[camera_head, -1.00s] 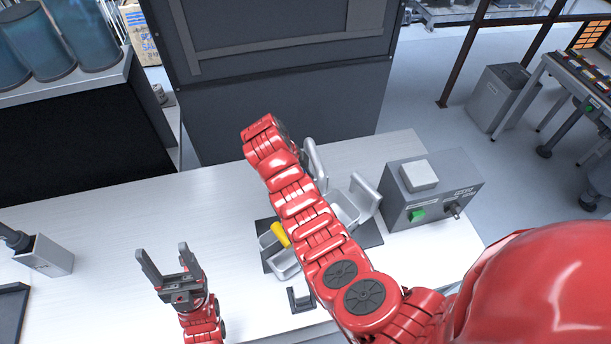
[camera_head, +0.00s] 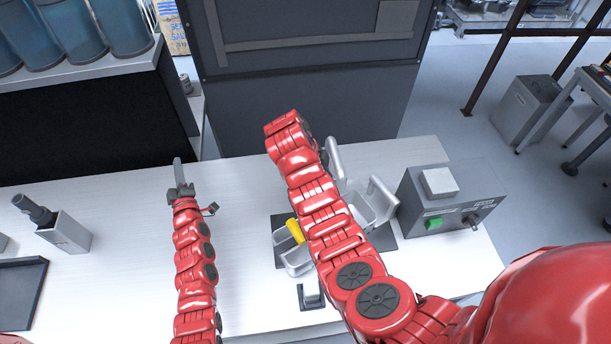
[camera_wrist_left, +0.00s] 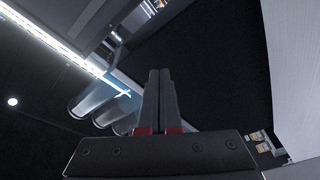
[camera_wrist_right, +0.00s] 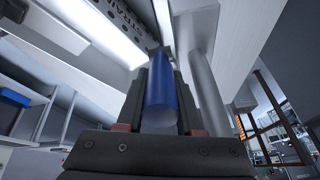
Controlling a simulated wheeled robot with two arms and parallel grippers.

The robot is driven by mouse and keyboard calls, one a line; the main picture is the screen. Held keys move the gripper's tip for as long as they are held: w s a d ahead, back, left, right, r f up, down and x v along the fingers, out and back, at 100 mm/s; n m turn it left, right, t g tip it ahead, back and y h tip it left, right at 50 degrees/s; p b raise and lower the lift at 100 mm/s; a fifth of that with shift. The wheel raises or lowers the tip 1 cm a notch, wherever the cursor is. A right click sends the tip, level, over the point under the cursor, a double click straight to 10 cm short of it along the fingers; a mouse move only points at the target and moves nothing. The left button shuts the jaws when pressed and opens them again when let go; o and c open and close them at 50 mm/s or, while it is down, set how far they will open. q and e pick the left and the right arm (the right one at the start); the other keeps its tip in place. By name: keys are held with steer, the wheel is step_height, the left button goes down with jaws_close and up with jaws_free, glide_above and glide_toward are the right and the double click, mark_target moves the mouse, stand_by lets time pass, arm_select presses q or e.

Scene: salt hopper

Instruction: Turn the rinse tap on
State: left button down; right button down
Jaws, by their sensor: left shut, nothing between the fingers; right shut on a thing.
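My left gripper (camera_head: 179,175) is raised over the left of the worktop, its fingers together and empty. The left wrist view shows its two fingers (camera_wrist_left: 160,95) pressed side by side. My right arm reaches across the metal basins (camera_head: 297,262), and its gripper is hidden in the head view. In the right wrist view my right gripper (camera_wrist_right: 161,85) is shut around a blue cylinder (camera_wrist_right: 160,92) with a paler near end. A grey pipe (camera_wrist_right: 203,85) rises just right of it. A grey metal upright (camera_head: 335,160) shows beside my right arm. I cannot make out the tap clearly.
A yellow piece (camera_head: 295,230) lies at the basins, partly behind my right arm. A grey control box (camera_head: 450,200) with a green switch (camera_head: 433,223) stands right. A grey holder (camera_head: 66,234) and dark tray (camera_head: 20,292) are left. The worktop between is largely clear.

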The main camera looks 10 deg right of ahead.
arm_select(q)
steer(key=w+d+f+n+g+h, duration=0.45)
steer(key=d+f+g+h, duration=0.35)
steer(key=d+f, duration=0.2)
steer(key=s+d+r+g+h, duration=0.9)
steer(key=s+d+r+g, duration=0.2)
steer(key=s+d, duration=0.15)
steer(key=d+r+x, duration=0.1)
steer(key=r+x, duration=0.1)
steer(key=x, duration=1.1)
steer(key=shift+w+d+r+m, duration=0.2)
steer(key=shift+w+r+m, duration=0.2)
steer(key=shift+w, duration=0.15)
